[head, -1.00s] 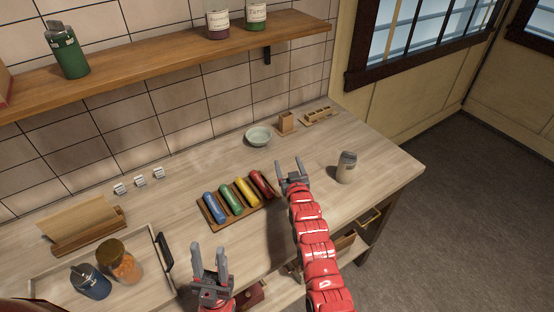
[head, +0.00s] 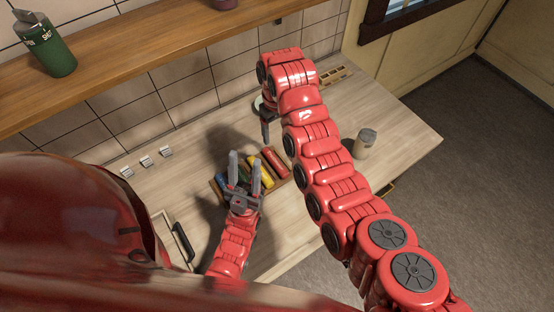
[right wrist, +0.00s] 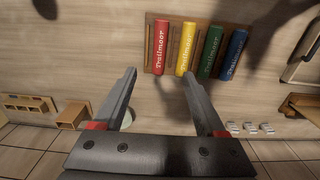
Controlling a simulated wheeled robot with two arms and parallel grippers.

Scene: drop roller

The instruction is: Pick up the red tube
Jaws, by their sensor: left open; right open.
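The red tube (head: 276,162) lies at the right end of a row of tubes on a small wooden tray (head: 284,185). In the right wrist view the red tube (right wrist: 160,48) is at the row's left end, beside the yellow tube (right wrist: 186,48). My right gripper (right wrist: 160,76) is open and empty, its fingers pointing toward the red and yellow tubes. In the head view the right gripper (head: 266,132) hangs behind the tray, mostly hidden by its arm. My left gripper (head: 245,160) is open and empty, over or in front of the tray, covering part of the other tubes.
The green tube (right wrist: 210,52) and blue tube (right wrist: 234,54) lie in the same row. A grey-lidded jar (head: 364,145) stands right of my right arm. A wooden holder (head: 336,76) is at the back. A shelf (head: 150,55) runs above the counter.

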